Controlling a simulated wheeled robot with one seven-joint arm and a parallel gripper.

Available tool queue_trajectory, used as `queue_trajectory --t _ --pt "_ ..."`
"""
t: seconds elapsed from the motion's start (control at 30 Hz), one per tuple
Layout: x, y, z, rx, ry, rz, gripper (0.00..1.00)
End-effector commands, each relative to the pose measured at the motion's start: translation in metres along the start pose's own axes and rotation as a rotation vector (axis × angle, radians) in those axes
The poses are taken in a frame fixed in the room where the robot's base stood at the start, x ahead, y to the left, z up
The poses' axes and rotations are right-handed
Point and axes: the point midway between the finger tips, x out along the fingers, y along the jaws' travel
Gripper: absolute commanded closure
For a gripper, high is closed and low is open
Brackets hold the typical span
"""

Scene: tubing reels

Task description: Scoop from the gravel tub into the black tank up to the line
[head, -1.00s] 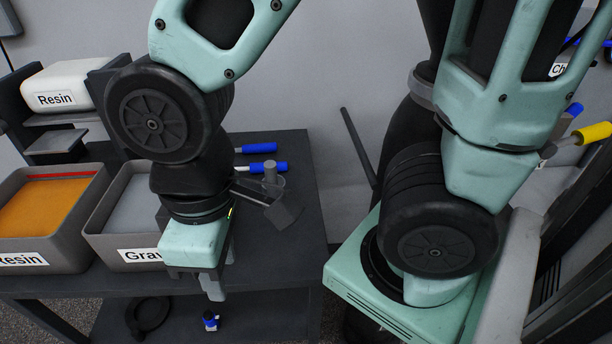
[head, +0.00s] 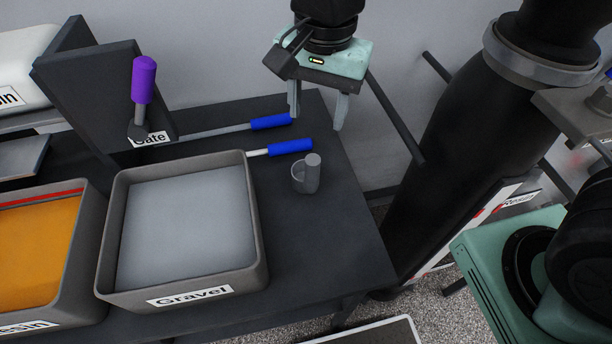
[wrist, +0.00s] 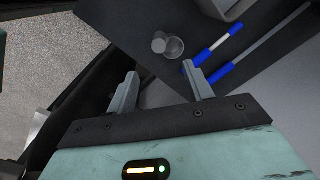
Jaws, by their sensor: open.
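The gravel tub (head: 258,225) is a grey open box on the dark table, filled with pale grey gravel. A small grey cup with an upright round grip (head: 306,175) stands right of the tub; it may be the scoop. It also shows in the wrist view (wrist: 168,46), beyond my fingertips. My gripper (head: 318,108) is open and empty, pointing down near the table's back right corner, behind the cup. In the wrist view my gripper (wrist: 159,74) has its fingers apart with nothing between them. I cannot identify the black tank or its line.
Two blue-handled tools (head: 290,147) (head: 271,121) lie behind the tub. A purple-handled gate (head: 143,80) stands at the back left. An orange-filled resin tub (head: 72,270) is at the left. The table's front right is clear. A dark slanted bar (head: 395,115) stands beyond the table's right.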

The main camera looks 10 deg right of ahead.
Motion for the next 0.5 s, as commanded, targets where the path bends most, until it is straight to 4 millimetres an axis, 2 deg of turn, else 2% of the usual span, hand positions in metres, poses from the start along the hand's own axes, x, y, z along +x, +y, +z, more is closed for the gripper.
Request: queue_trajectory --t 0.3,0.5 --pt "0.065 0.002 0.001 -0.004 -0.004 0.008 0.49" --pt "0.093 0.001 0.001 -0.004 -0.002 0.003 0.49"
